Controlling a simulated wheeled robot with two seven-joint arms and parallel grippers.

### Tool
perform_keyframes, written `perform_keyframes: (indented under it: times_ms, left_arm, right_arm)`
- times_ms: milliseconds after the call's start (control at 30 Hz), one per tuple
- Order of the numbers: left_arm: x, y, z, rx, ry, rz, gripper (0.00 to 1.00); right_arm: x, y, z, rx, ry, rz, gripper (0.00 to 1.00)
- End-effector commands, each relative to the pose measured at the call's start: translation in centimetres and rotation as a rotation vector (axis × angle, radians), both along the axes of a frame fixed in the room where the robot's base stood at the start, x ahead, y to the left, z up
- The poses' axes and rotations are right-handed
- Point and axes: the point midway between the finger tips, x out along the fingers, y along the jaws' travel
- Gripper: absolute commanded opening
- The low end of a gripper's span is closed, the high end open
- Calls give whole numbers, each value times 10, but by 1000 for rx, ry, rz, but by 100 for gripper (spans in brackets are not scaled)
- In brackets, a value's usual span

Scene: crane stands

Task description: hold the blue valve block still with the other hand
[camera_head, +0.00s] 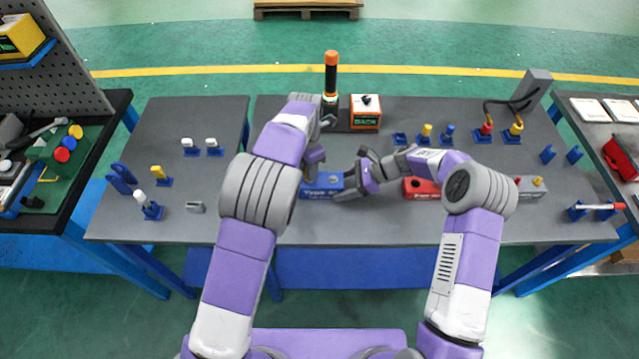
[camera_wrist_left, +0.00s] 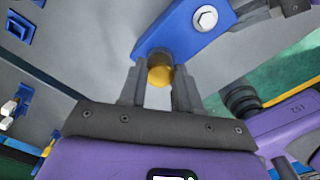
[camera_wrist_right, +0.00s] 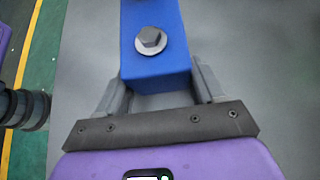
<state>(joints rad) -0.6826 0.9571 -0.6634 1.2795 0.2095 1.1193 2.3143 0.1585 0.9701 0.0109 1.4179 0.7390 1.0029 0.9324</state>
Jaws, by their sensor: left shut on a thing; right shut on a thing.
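The blue valve block (camera_head: 321,190) lies on the middle of the dark bench, near its front edge. My left gripper (camera_head: 311,174) is at its left end; in the left wrist view its fingers (camera_wrist_left: 158,88) are shut on a yellow round fitting (camera_wrist_left: 160,72) at the end of the blue valve block (camera_wrist_left: 185,32). My right gripper (camera_head: 347,189) is at the right end. In the right wrist view its fingers (camera_wrist_right: 158,88) straddle the end of the block (camera_wrist_right: 155,70), which has a hex bolt on top. The fingertips are partly hidden in the head view.
A red block (camera_head: 418,187) and a grey block (camera_head: 531,188) lie to the right. Behind stand an orange-topped black cylinder (camera_head: 331,75) and an orange box (camera_head: 365,112). Several blue holders with small parts stand at left and right. The bench's front middle is clear.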

Motion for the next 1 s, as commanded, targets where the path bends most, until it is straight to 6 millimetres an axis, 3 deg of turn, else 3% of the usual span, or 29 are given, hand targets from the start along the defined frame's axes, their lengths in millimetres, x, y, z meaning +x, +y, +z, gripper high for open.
perform_keyframes:
  times_ms: [167, 200, 367, 567, 633, 867, 1000]
  left_arm:
    - [1, 0, 2, -1, -3, -1, 0]
    - [1, 0, 2, -1, -3, -2, 39]
    - [0, 0, 1, 0, -1, -3, 62]
    - [0, 0, 0, 1, -1, -3, 62]
    - [0, 0, 0, 0, 0, -4, 54]
    - [0, 0, 0, 0, 0, -5, 54]
    - [0, 1, 0, 0, 0, -102, 54]
  right_arm:
    - [-1, 0, -1, -2, 1, 1, 27]
    - [-1, 0, -1, -1, 1, 1, 27]
    - [-1, 0, -1, -1, 1, 2, 27]
    - [-1, 0, -1, 0, 1, 2, 27]
    - [-1, 0, -1, 0, 1, 2, 27]
    - [-1, 0, -1, 0, 1, 2, 27]
    - [-1, 0, 0, 0, 1, 2, 27]
